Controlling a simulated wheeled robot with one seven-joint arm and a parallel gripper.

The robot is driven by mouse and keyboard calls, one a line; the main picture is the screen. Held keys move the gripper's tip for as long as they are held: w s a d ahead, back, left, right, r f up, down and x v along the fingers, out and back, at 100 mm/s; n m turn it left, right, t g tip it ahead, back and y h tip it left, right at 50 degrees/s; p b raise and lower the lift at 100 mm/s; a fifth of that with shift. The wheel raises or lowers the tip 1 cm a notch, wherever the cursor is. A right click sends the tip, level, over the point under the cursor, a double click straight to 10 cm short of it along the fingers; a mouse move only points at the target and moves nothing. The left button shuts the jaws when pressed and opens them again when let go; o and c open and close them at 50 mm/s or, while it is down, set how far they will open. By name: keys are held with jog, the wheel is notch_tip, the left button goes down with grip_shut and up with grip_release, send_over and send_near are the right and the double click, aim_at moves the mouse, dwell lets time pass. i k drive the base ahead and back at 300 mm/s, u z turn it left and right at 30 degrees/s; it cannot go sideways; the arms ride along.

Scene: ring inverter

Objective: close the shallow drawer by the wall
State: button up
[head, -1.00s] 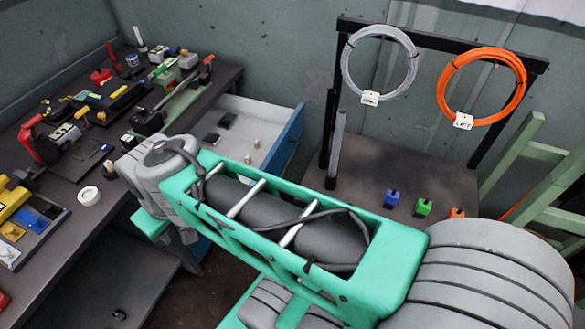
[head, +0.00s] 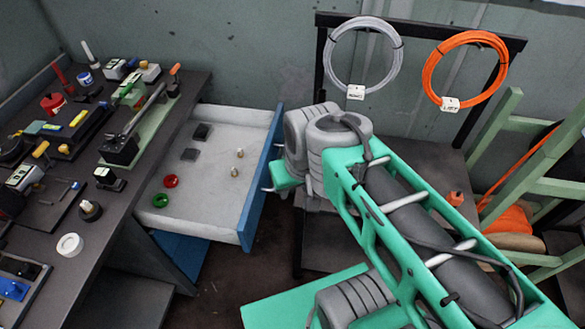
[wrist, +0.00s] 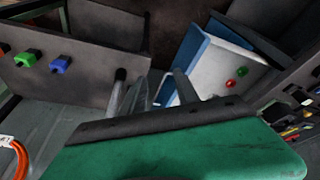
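The shallow drawer (head: 205,215) stands pulled out from the dark workbench, next to the wall, in the head view. It has a pale tray and a blue front (head: 262,180). Black pads, small pegs, a red ring and a green ring lie inside. The drawer also shows in the wrist view (wrist: 216,72), with its blue front facing my fingers. My gripper (head: 268,189) is just right of the outer face of the blue front, apparently with a small gap. In the wrist view its metal fingers (wrist: 158,88) stand apart with nothing between them. Contact with the front cannot be told.
The workbench (head: 125,190) at left carries tools and parts. A black rack with a grey cable coil (head: 335,75) and an orange cable coil (head: 430,80) stands at right, close behind my arm. A green ladder-like frame (head: 520,130) is farther right. Dark floor lies before the drawer.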

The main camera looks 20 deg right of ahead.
aim_at(207, 202)
jog(key=k, duration=1.3)
jog(key=u, duration=0.6)
jog(key=i, duration=0.45)
jog(key=u, duration=0.55)
jog(key=i, duration=0.9)
jog(key=z, duration=0.4)
